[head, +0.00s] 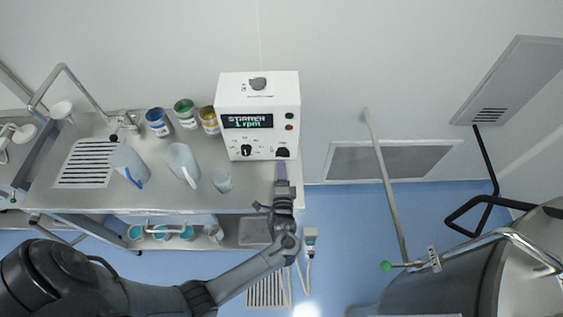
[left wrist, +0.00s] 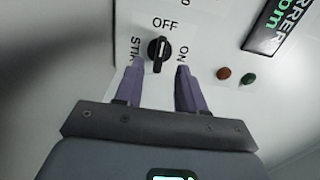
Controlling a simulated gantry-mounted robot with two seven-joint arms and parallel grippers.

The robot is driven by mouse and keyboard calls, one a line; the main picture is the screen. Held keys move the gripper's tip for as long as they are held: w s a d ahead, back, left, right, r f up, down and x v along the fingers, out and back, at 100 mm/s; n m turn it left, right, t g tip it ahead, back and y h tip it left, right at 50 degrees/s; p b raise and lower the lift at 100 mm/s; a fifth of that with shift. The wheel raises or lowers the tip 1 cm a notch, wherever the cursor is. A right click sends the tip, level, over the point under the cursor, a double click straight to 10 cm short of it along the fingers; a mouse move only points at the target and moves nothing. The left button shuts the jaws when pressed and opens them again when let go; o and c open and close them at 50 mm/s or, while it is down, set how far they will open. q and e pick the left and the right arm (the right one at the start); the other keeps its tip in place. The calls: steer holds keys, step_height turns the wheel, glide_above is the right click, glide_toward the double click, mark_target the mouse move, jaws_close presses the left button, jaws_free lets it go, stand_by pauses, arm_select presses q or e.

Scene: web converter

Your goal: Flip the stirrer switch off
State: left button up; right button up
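The stirrer is a white box (head: 231,92) on the bench, with a lit display (head: 247,121) that reads "STIRRER 1 rpm". Its black rotary switch (left wrist: 159,50) shows in the left wrist view with "OFF", "ON" and "STIR" lettered around it. The switch also shows at the box's lower right in the head view (head: 283,152). I cannot tell for sure which label its pointer marks. My left gripper (head: 282,169) is in front of the switch. Its purple fingers (left wrist: 160,66) are apart, one on each side of the switch, with nothing held. My right gripper is not in view.
A red button (left wrist: 224,73) and a green button (left wrist: 249,79) are beside the switch. Another black knob (head: 246,150) is on the box's left. Jugs (head: 182,163), a beaker (head: 222,180) and paint-like cans (head: 158,124) stand left on the bench.

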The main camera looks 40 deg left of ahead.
arm_select(q)
steer(key=shift+v, duration=2.6)
